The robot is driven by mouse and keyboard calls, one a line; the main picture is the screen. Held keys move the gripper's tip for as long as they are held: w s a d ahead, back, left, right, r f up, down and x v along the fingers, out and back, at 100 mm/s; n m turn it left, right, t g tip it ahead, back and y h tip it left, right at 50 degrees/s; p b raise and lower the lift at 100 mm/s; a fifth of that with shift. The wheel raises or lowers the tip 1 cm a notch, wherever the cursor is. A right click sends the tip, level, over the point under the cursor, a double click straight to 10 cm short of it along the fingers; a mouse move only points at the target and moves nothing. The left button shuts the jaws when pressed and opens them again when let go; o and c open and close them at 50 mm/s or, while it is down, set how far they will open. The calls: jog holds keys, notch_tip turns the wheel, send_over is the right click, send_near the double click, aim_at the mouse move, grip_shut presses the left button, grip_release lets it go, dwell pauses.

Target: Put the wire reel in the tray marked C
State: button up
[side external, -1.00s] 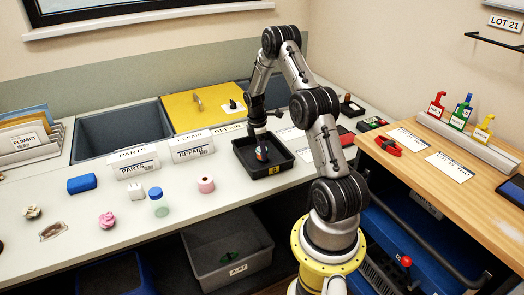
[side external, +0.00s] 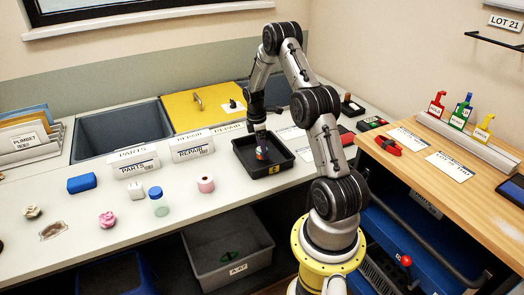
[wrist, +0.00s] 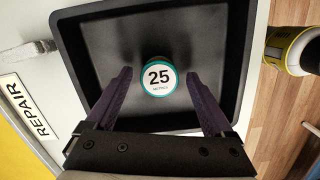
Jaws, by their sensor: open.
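The wire reel (wrist: 158,77) is a round piece with a teal rim and a white face reading 25. It lies on the floor of a black tray (wrist: 237,50), away from the walls. In the side view the reel (side external: 262,154) shows small inside the tray (side external: 287,163), which has a yellow label on its front; I cannot read its letter clearly. My gripper (side external: 261,144) is open just above the reel. In the wrist view its two dark fingers (wrist: 158,74) stand apart on either side of the reel, with gaps between.
White REPAIR (side external: 192,146) and PARTS (side external: 133,163) signs stand left of the tray. A pink roll (side external: 205,184), a blue-capped jar (side external: 156,193) and a blue block (side external: 82,184) sit on the bench. A yellow panel (side external: 195,106) and grey bin (side external: 122,132) lie behind.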

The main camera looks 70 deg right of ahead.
aim_at(258, 149)
notch_tip(258, 149, up, 10)
jog(key=w, duration=0.1)
jog(key=w+a+r+m+t+h, duration=0.1)
jog(key=a+r, duration=0.7)
jog(key=a, duration=0.2)
jog(key=a+r+m+t, duration=0.1)
jog(key=a+r+t, duration=0.1)
jog(key=a+r, duration=0.65)
jog(key=s+a+m+t, duration=0.2)
jog(key=s+a, duration=0.5)
jog(key=a, duration=0.2)
jog(key=s+a+r+m+t+y, duration=0.1)
jog(key=s+a+m, duration=0.1)
jog(key=s+a, duration=0.5)
jog(key=a, duration=0.3)
jog(key=shift+s+t+y, duration=0.15)
jog(key=shift+t+y, duration=0.15)
jog(key=shift+t, duration=0.1)
